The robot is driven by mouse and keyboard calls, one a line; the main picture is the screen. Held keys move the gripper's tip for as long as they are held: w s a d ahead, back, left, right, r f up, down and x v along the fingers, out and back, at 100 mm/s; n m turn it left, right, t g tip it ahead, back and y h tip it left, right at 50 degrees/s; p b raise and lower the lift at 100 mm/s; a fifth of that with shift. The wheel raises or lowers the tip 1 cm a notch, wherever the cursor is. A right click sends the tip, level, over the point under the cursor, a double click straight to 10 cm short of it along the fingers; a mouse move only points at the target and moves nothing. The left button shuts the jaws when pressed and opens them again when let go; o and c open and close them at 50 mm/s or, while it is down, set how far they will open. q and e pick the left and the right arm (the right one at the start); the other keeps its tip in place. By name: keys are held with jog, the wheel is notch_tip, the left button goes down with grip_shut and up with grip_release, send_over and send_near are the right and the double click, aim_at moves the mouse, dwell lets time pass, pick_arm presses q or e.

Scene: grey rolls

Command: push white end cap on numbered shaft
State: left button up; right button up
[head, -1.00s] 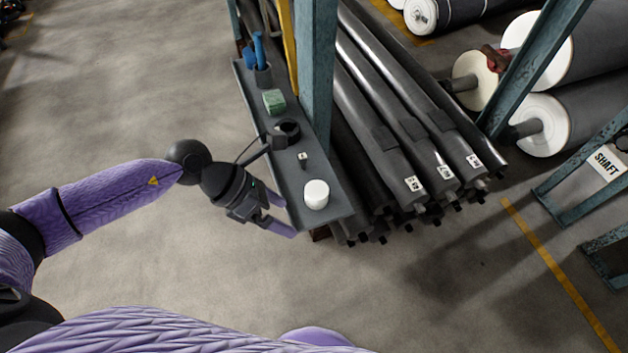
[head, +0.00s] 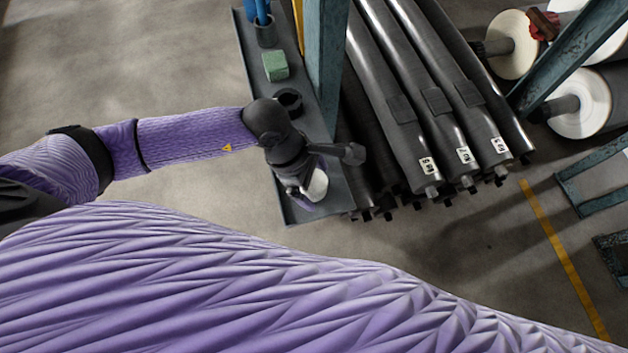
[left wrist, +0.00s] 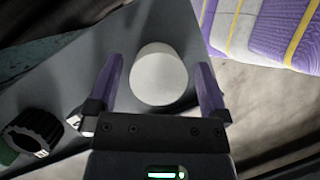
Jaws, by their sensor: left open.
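The white end cap (head: 317,186) stands on the narrow grey shelf (head: 338,204), partly hidden by my left gripper in the head view. In the left wrist view the cap (left wrist: 158,76) sits between the two purple fingers. My left gripper (left wrist: 160,85) is open, with a gap showing on the right side of the cap; contact on the left cannot be told. In the head view the left gripper (head: 307,192) is over the near end of the shelf. Several dark shafts with white number labels lie stacked to the right, including one shaft (head: 400,120) with its label facing me. My right gripper is not in view.
A black ring (head: 289,101), a green block (head: 275,66) and a cup with blue tools (head: 265,32) stand farther back on the shelf. A blue-green post (head: 326,60) rises beside it. Large rolls lie at upper right.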

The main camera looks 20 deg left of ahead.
aim_at(314, 181)
pick_arm(q)
jog(key=c, duration=1.2)
notch_tip(314, 181, up, 10)
jog(key=p, duration=0.3)
jog(key=shift+w+r, duration=0.1)
jog(key=shift+r, duration=0.05)
jog(key=w+a+r+m+g+y, duration=0.1)
jog(key=a+r+m, duration=0.1)
jog(key=m, duration=0.4)
jog(key=w+a+r+m+g+y, duration=0.2)
jog(key=r+m, duration=0.3)
jog(key=m, duration=0.1)
jog(key=w+a+r+m+g+y, duration=0.1)
jog(key=a+r+m, duration=0.1)
jog(key=m, duration=0.4)
jog(key=shift+w+r+g, duration=0.3)
jog(key=shift+w+r, duration=0.1)
jog(key=shift+r, duration=0.45)
